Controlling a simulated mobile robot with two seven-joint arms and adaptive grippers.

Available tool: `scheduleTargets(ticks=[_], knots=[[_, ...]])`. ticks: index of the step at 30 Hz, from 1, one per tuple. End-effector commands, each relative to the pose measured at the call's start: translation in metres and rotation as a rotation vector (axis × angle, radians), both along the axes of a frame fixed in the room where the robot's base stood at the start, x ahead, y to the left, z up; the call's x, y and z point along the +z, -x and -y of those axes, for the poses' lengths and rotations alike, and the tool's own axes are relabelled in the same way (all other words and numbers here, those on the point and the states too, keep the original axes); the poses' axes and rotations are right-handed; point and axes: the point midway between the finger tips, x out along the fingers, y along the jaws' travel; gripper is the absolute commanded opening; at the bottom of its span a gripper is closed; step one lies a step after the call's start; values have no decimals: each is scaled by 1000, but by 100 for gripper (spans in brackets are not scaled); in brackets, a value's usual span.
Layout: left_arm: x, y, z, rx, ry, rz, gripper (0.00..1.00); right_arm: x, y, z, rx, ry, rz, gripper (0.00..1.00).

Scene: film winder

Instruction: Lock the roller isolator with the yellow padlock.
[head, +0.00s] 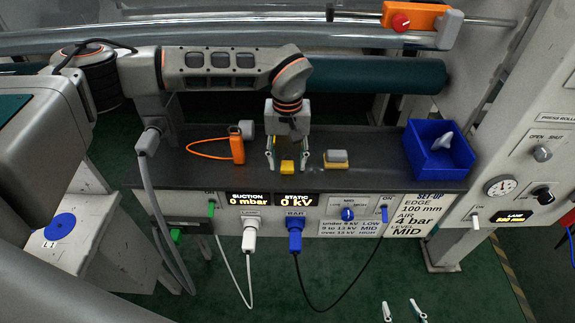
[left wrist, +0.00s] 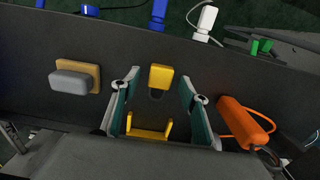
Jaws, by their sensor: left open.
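The yellow padlock (head: 287,166) lies on the dark bench top near its front edge. In the left wrist view its yellow body (left wrist: 161,77) shows between my fingers, with a dark part behind it. My left gripper (head: 288,163) is open and points down, one finger on each side of the padlock with gaps; it shows in the left wrist view (left wrist: 158,92). A yellow U-shaped piece (left wrist: 150,130) shows nearer the palm. My right gripper (head: 402,312) shows only two separated fingertips at the bottom edge. I cannot tell which control is the roller isolator.
On the bench (head: 370,150) are an orange tool (head: 237,147) with a looped cord, a grey-topped yellow block (head: 336,157) and a blue bin (head: 437,158) holding something white. A panel marked PRESS ROLL (head: 550,140) stands right. A red knob (head: 401,21) sits on an orange block above.

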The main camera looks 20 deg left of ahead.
Motion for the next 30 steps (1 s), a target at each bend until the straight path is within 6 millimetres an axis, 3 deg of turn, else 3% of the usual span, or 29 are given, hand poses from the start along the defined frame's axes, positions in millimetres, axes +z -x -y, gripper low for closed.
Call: scheduleTargets(ticks=[3, 8, 9, 22, 26, 30], knots=[[0, 0, 0, 0, 0, 1, 44, 1, -1, 0, 0, -1, 2, 40], [0, 0, 0, 0, 0, 1, 6, 2, -1, 0, 0, -1, 4, 40], [0, 0, 0, 0, 0, 1, 2, 2, -1, 0, 0, -1, 5, 40], [7, -1, 0, 0, 0, 3, 2, 2, -1, -1, 0, -1, 4, 40], [19, -2, 0, 0, 0, 4, 2, 1, -1, 0, 0, -1, 4, 40], [45, -2, 0, 0, -1, 6, 2, 0, 0, 0, 0, -1, 2, 40]])
